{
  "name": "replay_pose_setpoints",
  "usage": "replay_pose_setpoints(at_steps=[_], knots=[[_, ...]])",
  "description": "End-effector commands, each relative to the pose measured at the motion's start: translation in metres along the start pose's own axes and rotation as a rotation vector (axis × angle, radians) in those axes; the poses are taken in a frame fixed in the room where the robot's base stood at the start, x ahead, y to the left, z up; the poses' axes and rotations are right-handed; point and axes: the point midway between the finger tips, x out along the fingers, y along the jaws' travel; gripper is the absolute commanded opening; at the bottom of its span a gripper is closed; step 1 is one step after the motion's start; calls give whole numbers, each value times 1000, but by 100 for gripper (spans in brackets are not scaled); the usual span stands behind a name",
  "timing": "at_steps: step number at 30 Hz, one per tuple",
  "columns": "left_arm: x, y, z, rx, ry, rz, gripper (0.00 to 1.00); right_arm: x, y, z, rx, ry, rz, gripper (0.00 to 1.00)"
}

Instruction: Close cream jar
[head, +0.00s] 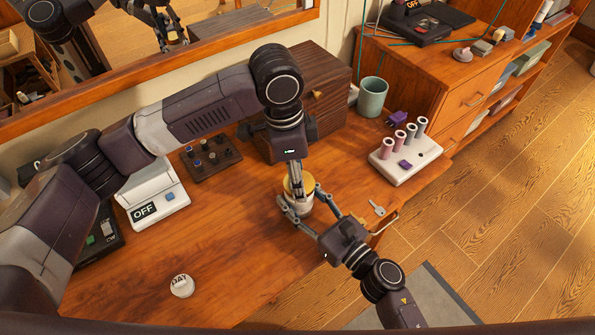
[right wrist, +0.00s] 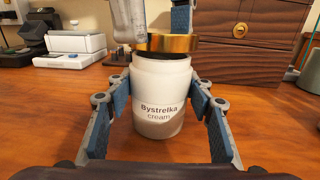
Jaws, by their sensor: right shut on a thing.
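The cream jar (right wrist: 160,100) is white with a grey-brown lower part and the label "Bystrelka cream". It stands upright on the wooden top; it also shows in the head view (head: 299,204). My right gripper (head: 305,206) is shut on the jar, with a finger on each side. A gold lid (right wrist: 172,43) lies level at the jar's mouth, slightly off to the right in the right wrist view. I cannot tell if it is seated. My left gripper (head: 296,188) points down from above, its fingertips at the lid; its grip is unclear.
A round white piece marked "DAY" (head: 181,286) lies at the front left. A white device marked "OFF" (head: 150,200) stands left. A wooden drawer box (head: 315,85) is behind the jar. A white holder with rollers (head: 405,160), a key (head: 377,208) and a green cup (head: 371,97) are right.

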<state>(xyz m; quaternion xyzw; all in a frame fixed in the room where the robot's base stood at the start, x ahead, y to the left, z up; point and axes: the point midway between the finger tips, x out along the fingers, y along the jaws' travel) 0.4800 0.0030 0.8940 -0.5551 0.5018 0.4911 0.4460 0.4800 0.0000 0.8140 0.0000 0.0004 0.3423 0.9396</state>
Motion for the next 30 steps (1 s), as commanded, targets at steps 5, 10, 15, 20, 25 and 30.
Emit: replay_pose_setpoints(at_steps=[5, 10, 15, 20, 25, 30], knots=[[5, 0, 1, 1, 1, -1, 36, 0, 0, 0, 0, 0, 0, 5], [5, 0, 1, 1, 0, -1, 36, 0, 0, 0, 0, 0, -1, 5], [5, 0, 1, 1, 0, -1, 36, 0, 0, 0, 0, 0, -1, 5], [6, 0, 1, 1, 0, -1, 36, 0, 0, 0, 0, 0, -1, 5], [9, 0, 1, 1, -1, -1, 36, 0, 0, 0, 0, 0, 0, 5], [12, 0, 2, 2, -1, 0, 36, 0, 0, 0, 0, 0, -1, 5]])
